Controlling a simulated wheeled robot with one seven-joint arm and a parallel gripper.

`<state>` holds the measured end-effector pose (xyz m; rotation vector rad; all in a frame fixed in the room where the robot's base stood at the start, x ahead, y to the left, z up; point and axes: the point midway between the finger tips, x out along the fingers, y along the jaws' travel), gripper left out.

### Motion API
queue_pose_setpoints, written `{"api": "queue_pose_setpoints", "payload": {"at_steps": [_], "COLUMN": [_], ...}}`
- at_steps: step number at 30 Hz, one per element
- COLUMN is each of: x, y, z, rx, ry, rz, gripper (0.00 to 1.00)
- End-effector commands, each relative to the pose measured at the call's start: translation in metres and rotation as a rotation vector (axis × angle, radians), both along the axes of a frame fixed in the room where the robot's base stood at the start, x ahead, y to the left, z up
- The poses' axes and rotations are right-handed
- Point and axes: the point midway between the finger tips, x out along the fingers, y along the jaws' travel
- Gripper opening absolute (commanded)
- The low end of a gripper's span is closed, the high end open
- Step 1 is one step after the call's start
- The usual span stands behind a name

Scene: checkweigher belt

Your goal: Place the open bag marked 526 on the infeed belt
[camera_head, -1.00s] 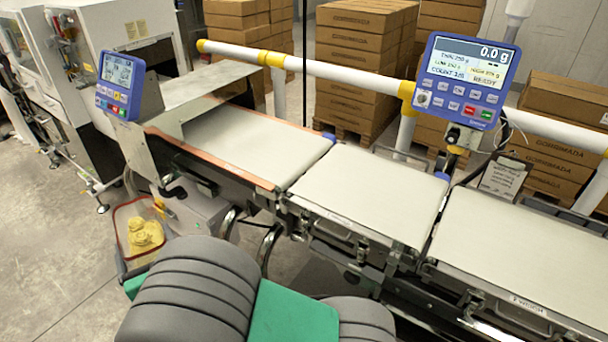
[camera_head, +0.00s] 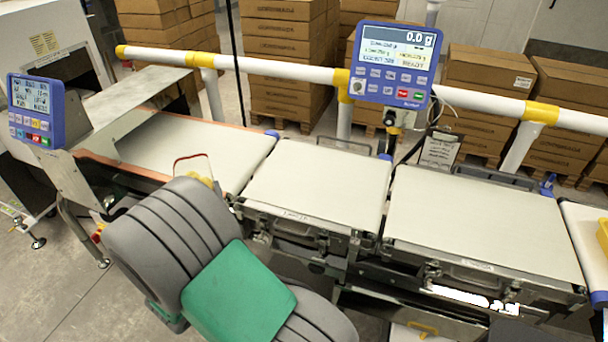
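A clear bag with a red rim (camera_head: 193,157) shows behind my arm, over the left belt's near edge. A bit of its yellow contents shows below the rim; most of the bag is hidden by my arm. I cannot read a number on it, nor tell whether it touches the belt. My gripper's fingers are hidden behind my grey arm. The line has a left belt (camera_head: 200,145) with an orange edge, a middle belt (camera_head: 320,185) and a right belt (camera_head: 475,220). The middle and right belts look bare. Their small front labels are too blurred to read surely.
A blue display (camera_head: 393,65) reads 0.0 g behind the belts; another (camera_head: 36,110) stands at the left by a sloped metal guard (camera_head: 130,100). A white rail (camera_head: 280,67) runs behind. A yellow item (camera_head: 602,238) shows at the right edge.

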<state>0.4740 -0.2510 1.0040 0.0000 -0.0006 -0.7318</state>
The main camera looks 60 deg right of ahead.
Motion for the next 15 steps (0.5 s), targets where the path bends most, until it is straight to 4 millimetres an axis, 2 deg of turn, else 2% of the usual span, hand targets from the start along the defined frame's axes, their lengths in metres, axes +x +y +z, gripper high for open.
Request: {"api": "queue_pose_setpoints", "payload": {"at_steps": [1,6,9,15], "x": [-0.017,-0.08,-0.123,-0.204], "y": [-0.028,-0.105,-0.142,-0.192], "z": [0.008,0.021,0.029,0.043], "rx": [-0.001,-0.001,0.0,-0.001], "ry": [0.001,-0.001,-0.001,0.0], "rz": [-0.057,-0.222,-0.317,-0.478], "gripper": [0.39,0.39,0.39,0.39]}}
